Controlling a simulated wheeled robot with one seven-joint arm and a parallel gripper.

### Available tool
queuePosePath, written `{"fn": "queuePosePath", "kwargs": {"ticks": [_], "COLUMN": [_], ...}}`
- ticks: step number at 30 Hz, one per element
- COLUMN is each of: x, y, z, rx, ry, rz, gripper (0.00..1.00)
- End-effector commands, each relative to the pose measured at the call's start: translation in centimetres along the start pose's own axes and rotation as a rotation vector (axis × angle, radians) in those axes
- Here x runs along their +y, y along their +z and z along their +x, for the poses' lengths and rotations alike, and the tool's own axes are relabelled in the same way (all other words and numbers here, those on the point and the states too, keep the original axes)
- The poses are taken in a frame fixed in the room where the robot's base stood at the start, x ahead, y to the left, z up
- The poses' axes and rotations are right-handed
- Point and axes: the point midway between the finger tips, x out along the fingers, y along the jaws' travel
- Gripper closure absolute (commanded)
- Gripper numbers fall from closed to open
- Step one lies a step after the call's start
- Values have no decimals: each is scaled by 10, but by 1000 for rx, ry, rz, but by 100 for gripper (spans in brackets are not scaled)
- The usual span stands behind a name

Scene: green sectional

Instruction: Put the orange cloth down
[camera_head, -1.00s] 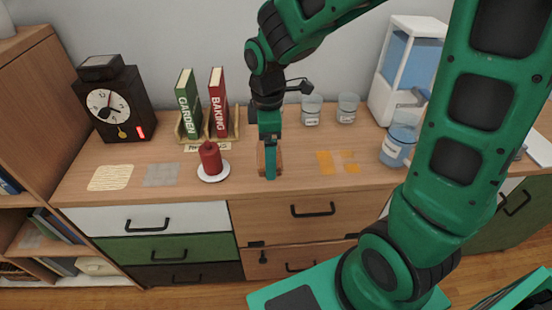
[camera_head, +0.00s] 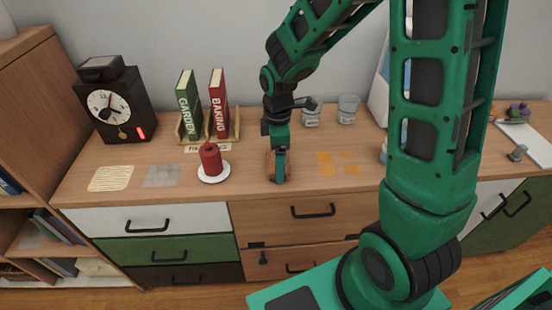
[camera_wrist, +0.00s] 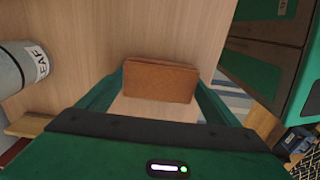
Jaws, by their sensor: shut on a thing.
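My gripper (camera_head: 280,176) points down at the counter, between the red candle and the flat orange patches. The orange cloth (camera_head: 270,165) shows as a small brown-orange edge beside the fingers, partly hidden by them. In the wrist view the cloth (camera_wrist: 160,82) looks like a folded, flat brown-orange rectangle between the two fingers of my gripper (camera_wrist: 155,90). The gripper is shut on it. The cloth is at or just above the wooden counter (camera_head: 240,185); I cannot tell if it touches.
Flat orange patches (camera_head: 326,163) lie to the right. Behind are books (camera_head: 219,105) and glass jars (camera_head: 347,109). The counter's front edge is close.

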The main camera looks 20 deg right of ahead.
Motion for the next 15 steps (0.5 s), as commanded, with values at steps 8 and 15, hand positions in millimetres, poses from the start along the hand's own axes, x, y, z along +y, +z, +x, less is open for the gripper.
{"fn": "queuePosePath", "kwargs": {"ticks": [8,15], "x": [0,-2], "y": [1,2], "z": [5,7], "rx": [0,-1], "ry": [-2,-6], "rz": [1,2], "gripper": [39,0]}}
